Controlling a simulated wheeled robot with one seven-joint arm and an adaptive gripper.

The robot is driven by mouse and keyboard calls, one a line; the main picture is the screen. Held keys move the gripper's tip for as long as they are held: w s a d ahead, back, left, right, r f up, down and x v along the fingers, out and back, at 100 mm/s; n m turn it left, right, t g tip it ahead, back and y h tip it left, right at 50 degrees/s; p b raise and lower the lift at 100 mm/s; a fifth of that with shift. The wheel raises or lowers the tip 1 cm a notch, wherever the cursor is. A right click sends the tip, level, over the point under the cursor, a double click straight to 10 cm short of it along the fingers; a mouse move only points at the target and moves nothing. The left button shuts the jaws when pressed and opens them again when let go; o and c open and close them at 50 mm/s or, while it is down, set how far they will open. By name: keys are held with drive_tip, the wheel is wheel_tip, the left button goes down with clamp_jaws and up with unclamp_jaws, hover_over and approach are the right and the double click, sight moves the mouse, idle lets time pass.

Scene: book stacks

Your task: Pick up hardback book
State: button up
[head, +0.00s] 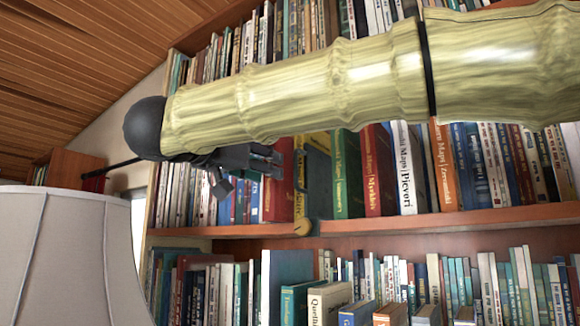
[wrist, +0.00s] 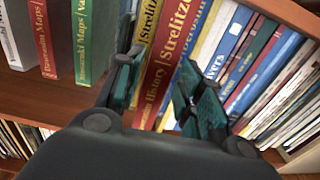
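My gripper (head: 262,162) is in front of the middle shelf's row of upright books in the head view. In the wrist view my gripper (wrist: 160,62) is open, its two teal-padded fingers apart with nothing held. A thick red book with yellow lettering (wrist: 172,52) stands upright on the shelf, its spine between the fingertips in that view. It also shows beside my gripper in the head view (head: 279,197). A yellow book (wrist: 148,22) stands next to it. I cannot tell whether the fingers touch any book, or which hardback the task means.
Books crowd both sides: green (wrist: 84,40) and dark red (wrist: 52,45) ones left, blue (wrist: 228,42) and thinner ones right. The wooden shelf board (head: 400,224) runs below. A lampshade (head: 70,250) stands at lower left.

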sight(290, 171)
drive_tip(key=shift+w+d+f, duration=0.1)
drive_tip(key=shift+w+f, duration=0.05)
drive_tip(key=shift+w, duration=0.45)
drive_tip(key=shift+w+f, duration=0.15)
drive_tip(key=shift+w, duration=0.45)
drive_tip(key=shift+w+d+r+p, duration=0.15)
drive_tip(key=shift+w+d+p, duration=0.1)
drive_tip(key=shift+p, duration=0.25)
drive_tip(key=p+x, duration=0.1)
drive_tip(key=x, duration=0.2)
drive_tip(key=shift+s+d+p, duration=0.15)
drive_tip(key=shift+d+p, duration=0.15)
drive_tip(key=shift+p, duration=0.05)
drive_tip(key=shift+s+r, duration=0.25)
drive_tip(key=shift+s, duration=0.4)
drive_tip(key=c, duration=0.8)
drive_tip(key=shift+w, duration=0.2)
clamp_jaws()
